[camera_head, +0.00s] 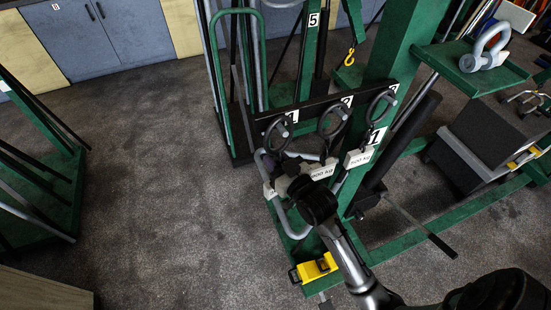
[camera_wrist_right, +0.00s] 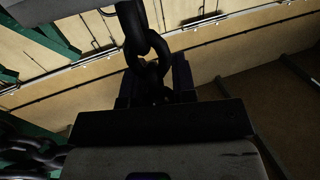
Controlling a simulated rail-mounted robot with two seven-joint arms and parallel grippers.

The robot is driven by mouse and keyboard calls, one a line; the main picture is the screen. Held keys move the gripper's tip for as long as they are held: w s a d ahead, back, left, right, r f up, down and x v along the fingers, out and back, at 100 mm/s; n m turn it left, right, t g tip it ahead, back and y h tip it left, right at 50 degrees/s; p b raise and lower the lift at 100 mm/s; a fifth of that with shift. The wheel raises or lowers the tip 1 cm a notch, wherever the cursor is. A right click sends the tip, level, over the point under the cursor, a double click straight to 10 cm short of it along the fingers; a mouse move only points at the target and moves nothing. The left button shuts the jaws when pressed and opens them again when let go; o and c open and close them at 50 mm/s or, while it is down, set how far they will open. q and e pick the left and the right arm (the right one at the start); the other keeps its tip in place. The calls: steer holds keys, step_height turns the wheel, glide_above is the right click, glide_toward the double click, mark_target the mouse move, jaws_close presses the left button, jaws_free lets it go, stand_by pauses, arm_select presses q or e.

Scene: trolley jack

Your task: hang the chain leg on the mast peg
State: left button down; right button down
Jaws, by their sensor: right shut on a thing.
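The green mast (camera_head: 385,65) stands right of centre in the head view. A black crossbar (camera_head: 312,106) on it carries pegs. Three dark rings hang there: left (camera_head: 279,131), middle (camera_head: 332,121) and right (camera_head: 381,107). White weight tags show beneath them. My right gripper (camera_head: 288,177) is just below the left ring, partly hidden by its own wrist. In the right wrist view a dark chain leg (camera_wrist_right: 146,45) runs down from the top into the gripper (camera_wrist_right: 155,95), which is shut on it. I cannot tell which peg, if any, bears this chain. My left gripper is not in view.
A yellow block (camera_head: 318,268) sits on the green base below my arm. A grey shackle (camera_head: 485,48) lies on a green tray at upper right. A yellow hook (camera_head: 350,57) hangs behind. Another green rack (camera_head: 55,175) stands left. Floor between is clear.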

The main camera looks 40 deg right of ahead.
stand_by(0.3)
steer(key=c, duration=1)
jaws_free()
steer(key=shift+w, duration=0.15)
steer(key=shift+c, duration=0.2)
steer(key=shift+o, duration=1)
steer(key=shift+f, duration=0.1)
steer(key=shift+s, duration=0.55)
steer(key=s+a, duration=0.1)
steer(key=s, duration=1.2)
steer(key=shift+w, duration=0.1)
